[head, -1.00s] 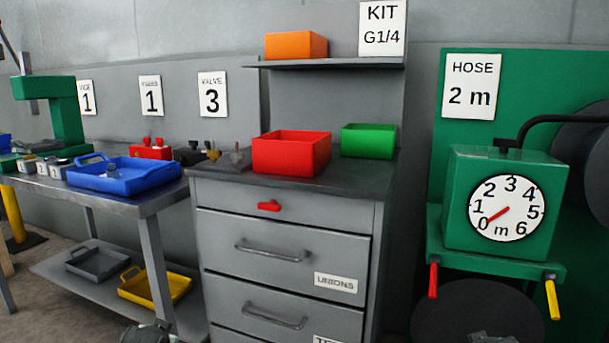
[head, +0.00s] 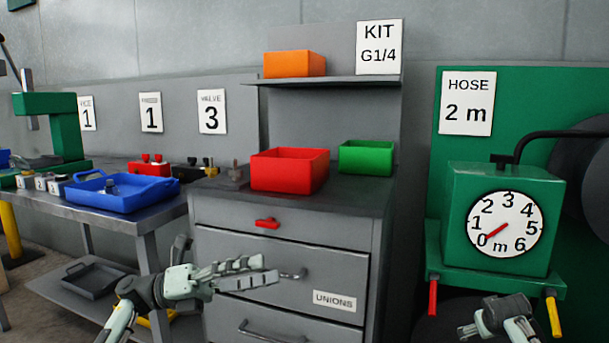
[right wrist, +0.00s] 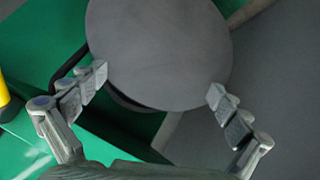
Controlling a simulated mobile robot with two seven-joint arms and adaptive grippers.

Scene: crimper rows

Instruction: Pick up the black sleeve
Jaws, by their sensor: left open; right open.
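I cannot make out a black sleeve for certain. My left gripper (head: 262,272) is open and empty, in front of the grey drawer cabinet, at the height of the UNIONS drawer and well right of the blue tray. My right gripper (head: 492,328) is low at the right, under the green gauge box. In the right wrist view it is open (right wrist: 158,79), with a large grey disc (right wrist: 160,45) beyond its fingers.
A red bin (head: 290,172) and a green bin (head: 366,158) stand on the cabinet top (head: 345,194), an orange bin (head: 294,64) on its shelf. The gauge box (head: 466,250) sits at the right, with red and yellow handles below. A grey tray (head: 92,280) lies on the lower shelf.

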